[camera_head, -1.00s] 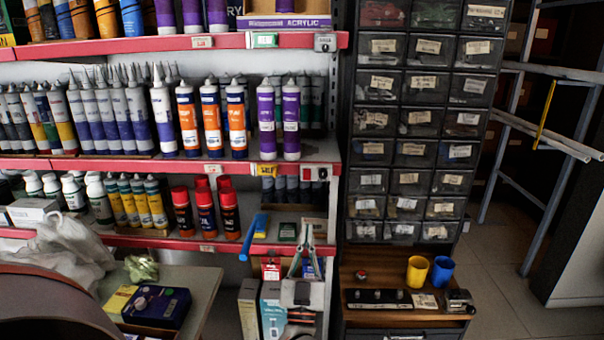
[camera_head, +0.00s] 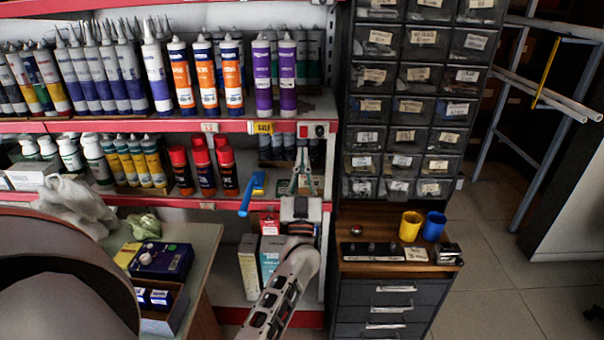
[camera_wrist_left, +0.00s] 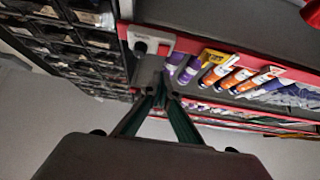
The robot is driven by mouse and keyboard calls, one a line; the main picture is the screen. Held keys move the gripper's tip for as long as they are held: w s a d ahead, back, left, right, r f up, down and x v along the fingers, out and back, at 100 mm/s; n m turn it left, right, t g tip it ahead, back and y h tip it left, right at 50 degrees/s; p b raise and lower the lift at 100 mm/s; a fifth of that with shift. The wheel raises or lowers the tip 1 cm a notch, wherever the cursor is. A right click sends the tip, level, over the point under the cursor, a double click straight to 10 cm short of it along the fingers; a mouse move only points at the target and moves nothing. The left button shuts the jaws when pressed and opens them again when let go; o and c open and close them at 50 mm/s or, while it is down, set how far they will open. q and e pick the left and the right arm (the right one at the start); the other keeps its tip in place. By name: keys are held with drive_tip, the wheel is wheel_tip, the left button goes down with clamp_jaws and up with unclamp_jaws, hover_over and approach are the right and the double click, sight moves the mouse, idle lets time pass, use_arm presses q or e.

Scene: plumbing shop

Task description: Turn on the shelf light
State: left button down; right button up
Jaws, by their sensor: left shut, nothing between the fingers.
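A small pale switch box (camera_head: 314,130) with a red rocker sits at the right end of the red middle shelf edge. It also shows in the left wrist view (camera_wrist_left: 150,43), just beyond the fingers. My left gripper (camera_head: 303,151) points upward just below this box, shut and empty, with greenish fingers. In the wrist view its fingertips (camera_wrist_left: 161,92) meet below the box; I cannot tell whether they touch it. No lit shelf light is clearly visible. My right gripper is not in view.
A blue-handled tool (camera_head: 251,194) overhangs the lower shelf edge, left of my gripper. Purple tubes (camera_head: 287,75) stand above the switch shelf. A drawer cabinet (camera_head: 405,110) stands close on the right. Yellow (camera_head: 410,226) and blue cups are on its counter.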

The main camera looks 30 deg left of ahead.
sight(304, 132)
use_arm(q)
drive_tip(key=w+a+b, duration=0.1)
drive_tip(key=w, duration=0.1)
drive_tip(key=w+a+b, duration=0.1)
drive_tip(key=w, duration=0.1)
drive_tip(key=shift+a+r, duration=0.15)
drive_tip(key=shift+a, duration=0.05)
drive_tip(key=shift+w+a+r+b, duration=0.1)
drive_tip(key=shift+w+a+b, duration=0.1)
drive_tip(key=shift+w+b, duration=0.15)
drive_tip(key=shift+r, duration=0.1)
